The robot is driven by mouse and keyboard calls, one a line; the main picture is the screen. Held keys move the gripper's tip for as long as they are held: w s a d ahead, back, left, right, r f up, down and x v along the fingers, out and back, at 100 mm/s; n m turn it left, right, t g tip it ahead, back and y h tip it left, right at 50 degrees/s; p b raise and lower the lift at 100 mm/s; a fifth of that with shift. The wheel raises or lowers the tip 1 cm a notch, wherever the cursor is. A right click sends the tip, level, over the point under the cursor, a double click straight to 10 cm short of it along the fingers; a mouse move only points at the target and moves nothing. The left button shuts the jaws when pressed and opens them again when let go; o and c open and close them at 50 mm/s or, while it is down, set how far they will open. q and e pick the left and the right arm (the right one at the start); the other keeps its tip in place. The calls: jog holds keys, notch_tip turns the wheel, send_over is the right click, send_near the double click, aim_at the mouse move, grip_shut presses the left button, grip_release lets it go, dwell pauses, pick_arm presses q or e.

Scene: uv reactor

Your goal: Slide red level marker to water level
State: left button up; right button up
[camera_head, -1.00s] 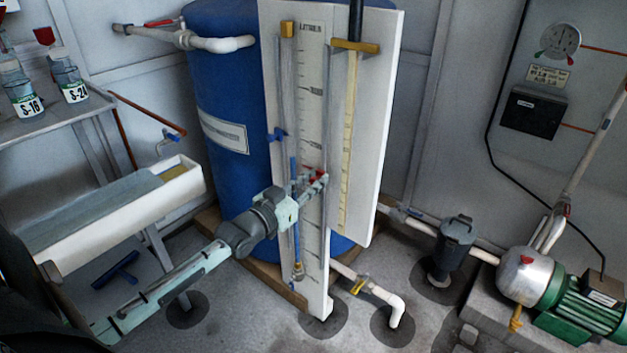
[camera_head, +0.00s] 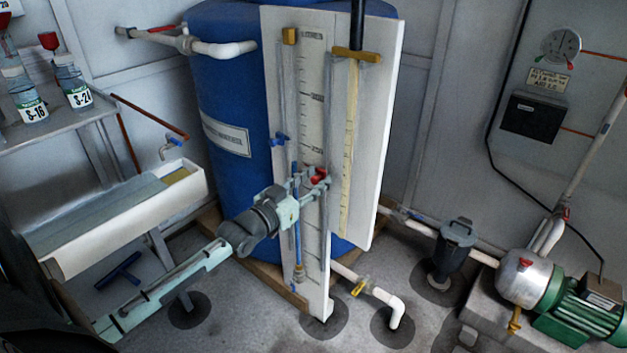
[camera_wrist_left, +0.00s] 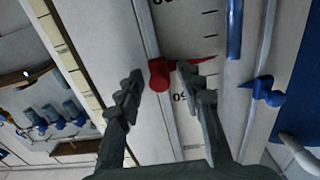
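The red level marker (camera_head: 319,175) sits on the rail of the white gauge board in the head view. In the left wrist view the marker (camera_wrist_left: 160,75) has a round knob and a thin pointer across the scale. My left gripper (camera_head: 308,181) is at the marker. Its fingers (camera_wrist_left: 160,83) are open, one on each side of the knob, with gaps visible. The blue water column (camera_head: 297,230) stands in the sight tube, partly behind the gripper. In the wrist view, the end of the blue column (camera_wrist_left: 234,35) is roughly level with the pointer. My right gripper is out of view.
A yellow dipstick (camera_head: 349,140) hangs right of the scale. The blue tank (camera_head: 228,90) stands behind. A white trough (camera_head: 130,215) is at left, and a green pump motor (camera_head: 580,310) at right.

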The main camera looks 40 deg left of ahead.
pick_arm(q)
jog(key=s, duration=1.2)
jog(key=shift+a, duration=0.45)
jog(key=s+d+f+g+y, duration=0.15)
jog(key=f+g, duration=0.25)
jog(key=f, duration=0.5)
jog(key=s+d+f+g, duration=0.3)
jog(key=f, duration=0.6)
jog(key=s+d+f+g+y, duration=0.1)
jog(key=s+d+f+g, duration=0.6)
jog(key=s+f, duration=0.4)
jog(key=shift+s+m+g, duration=0.4)
jog(key=shift+s, duration=0.2)
jog(key=shift+a+f, duration=0.1)
